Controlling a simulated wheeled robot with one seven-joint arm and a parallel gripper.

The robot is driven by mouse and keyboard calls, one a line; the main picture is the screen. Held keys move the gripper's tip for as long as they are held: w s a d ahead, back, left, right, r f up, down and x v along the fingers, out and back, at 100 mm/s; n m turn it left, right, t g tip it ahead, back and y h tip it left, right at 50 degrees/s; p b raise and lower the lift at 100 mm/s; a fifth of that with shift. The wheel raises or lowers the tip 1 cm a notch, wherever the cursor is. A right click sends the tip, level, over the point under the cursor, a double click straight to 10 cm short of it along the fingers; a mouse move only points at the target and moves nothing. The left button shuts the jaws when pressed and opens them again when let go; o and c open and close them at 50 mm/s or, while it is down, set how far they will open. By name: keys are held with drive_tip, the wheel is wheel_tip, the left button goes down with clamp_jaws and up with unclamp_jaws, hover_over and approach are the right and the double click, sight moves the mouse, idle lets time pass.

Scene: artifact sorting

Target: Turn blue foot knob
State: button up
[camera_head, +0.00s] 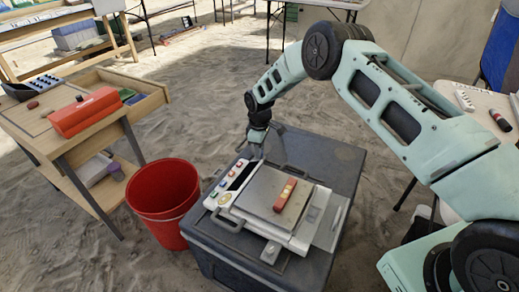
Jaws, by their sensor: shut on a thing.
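A white scale (309,228) with a flat grey plate sits on a dark grey case (330,155). Its control panel (232,183), with a display and coloured buttons, runs along the left side. My gripper (254,153) reaches down from above at the scale's back left corner, past the far end of the panel. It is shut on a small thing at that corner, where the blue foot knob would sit. The fingers hide it, so its colour and turn cannot be seen. A red and tan artifact (285,194) lies on the plate.
A red bucket (163,196) stands on the sand left of the case. A wooden table (75,115) with a red box (86,112) is further left. A white table (485,118) stands at the right. The sand behind the case is open.

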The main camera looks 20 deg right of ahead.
idle(0.4)
drive_tip(key=o, duration=1)
wheel_tip(320, 180, up, 17)
drive_tip(key=p, duration=0.2)
drive_tip(key=shift+r, duration=0.2)
